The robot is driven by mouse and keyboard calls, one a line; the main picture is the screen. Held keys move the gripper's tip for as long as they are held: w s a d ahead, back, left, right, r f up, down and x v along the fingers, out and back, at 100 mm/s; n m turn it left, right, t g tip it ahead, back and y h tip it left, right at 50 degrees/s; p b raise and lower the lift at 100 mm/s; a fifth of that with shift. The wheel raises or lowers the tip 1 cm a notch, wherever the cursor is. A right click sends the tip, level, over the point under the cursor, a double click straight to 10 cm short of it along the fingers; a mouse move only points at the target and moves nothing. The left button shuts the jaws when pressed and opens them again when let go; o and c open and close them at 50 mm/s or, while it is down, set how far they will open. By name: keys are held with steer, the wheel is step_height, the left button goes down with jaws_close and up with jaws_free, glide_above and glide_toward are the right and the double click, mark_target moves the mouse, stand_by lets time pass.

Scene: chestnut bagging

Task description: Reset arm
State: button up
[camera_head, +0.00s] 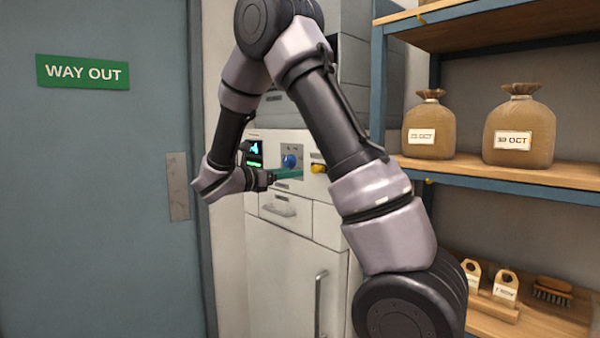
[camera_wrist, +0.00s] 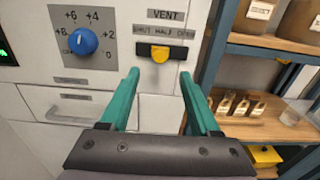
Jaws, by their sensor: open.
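My gripper (camera_wrist: 162,105) has two green fingers, spread apart and empty in the wrist view. In the head view, my gripper (camera_head: 290,174) is in front of the white cabinet's panel, partly overlapping it. The blue dial (camera_wrist: 83,42) is left of the fingers, and it also shows in the head view (camera_head: 290,161). The yellow vent lever (camera_wrist: 159,54) is beyond the gap between the fingertips, under a label reading SHUT, HALF and a partly hidden word. The lever also shows in the head view (camera_head: 318,169). I cannot tell whether the fingers touch anything.
A shelf unit (camera_head: 480,174) on the right carries two tied sacks (camera_head: 430,124) (camera_head: 518,126). Its lower board holds wooden tags (camera_head: 505,284) and a brush (camera_head: 552,291). A grey-blue door (camera_head: 100,200) with a WAY OUT sign (camera_head: 83,72) is on the left.

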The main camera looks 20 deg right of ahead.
steer(key=shift+s+a, duration=0.25)
steer(key=shift+a, duration=0.4)
steer(key=s+d+f+m+g+y, duration=0.1)
steer(key=s+d+m+g+y, duration=0.35)
steer(key=s, duration=0.45)
steer(key=s+d+m+g+y, duration=0.25)
steer(key=s+m+y, duration=0.25)
steer(key=s+m, duration=0.3)
steer(key=s+a+r+m+t+y, duration=0.5)
steer(key=s+a+m+t+y, duration=0.3)
steer(key=m, duration=0.5)
steer(key=shift+s+a+r+m+y, duration=0.4)
steer(key=shift+a+y, duration=0.35)
steer(key=shift+a, duration=0.4)
